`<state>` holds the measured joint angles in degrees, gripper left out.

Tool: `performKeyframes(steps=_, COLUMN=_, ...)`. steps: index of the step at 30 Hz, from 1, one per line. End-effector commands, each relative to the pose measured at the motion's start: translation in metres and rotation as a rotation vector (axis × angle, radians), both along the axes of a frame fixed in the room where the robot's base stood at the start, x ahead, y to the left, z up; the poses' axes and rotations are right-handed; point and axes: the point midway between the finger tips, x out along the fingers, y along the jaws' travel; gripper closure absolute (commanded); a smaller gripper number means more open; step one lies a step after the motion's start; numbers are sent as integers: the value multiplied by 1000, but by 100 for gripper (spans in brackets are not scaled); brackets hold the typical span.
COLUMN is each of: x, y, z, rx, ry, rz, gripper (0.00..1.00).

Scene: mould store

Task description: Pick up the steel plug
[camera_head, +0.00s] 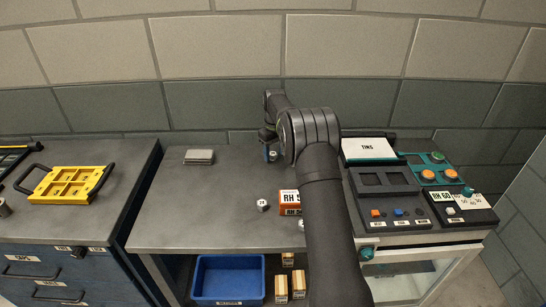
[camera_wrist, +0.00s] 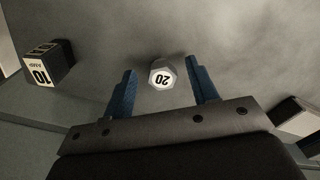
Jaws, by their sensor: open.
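A steel hexagonal plug marked 20 (camera_wrist: 162,74) lies on the grey bench top in the wrist view. My gripper (camera_wrist: 162,84) is open, with one blue finger on each side of the plug and visible gaps between them. In the head view my gripper (camera_head: 269,146) is low over the back of the bench, partly hidden by my arm, with the plug (camera_head: 272,156) just showing beside the fingers. A similar small steel piece with a white label (camera_head: 263,204) lies nearer the front; its number is hard to read.
A dark block labelled 10 AMP (camera_wrist: 45,66) stands left in the wrist view. An orange and white RH box (camera_head: 289,200) sits beside my arm. A grey block (camera_head: 199,157) lies back left. A control console (camera_head: 386,180) stands right. The bench's left middle is clear.

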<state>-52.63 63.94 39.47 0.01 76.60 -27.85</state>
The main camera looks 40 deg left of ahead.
Motion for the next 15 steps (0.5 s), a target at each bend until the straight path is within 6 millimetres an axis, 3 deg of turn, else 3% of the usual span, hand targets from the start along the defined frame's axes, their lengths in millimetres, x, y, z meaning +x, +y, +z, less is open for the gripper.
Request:
performKeyframes(steps=3, x=0, y=0, z=-10, rx=1, ry=0, rz=1, gripper=47)
performKeyframes(steps=9, x=0, y=0, z=-10, rx=1, ry=0, rz=1, gripper=48)
performKeyframes(steps=15, x=-1, y=0, z=-10, rx=1, ry=0, rz=1, gripper=88)
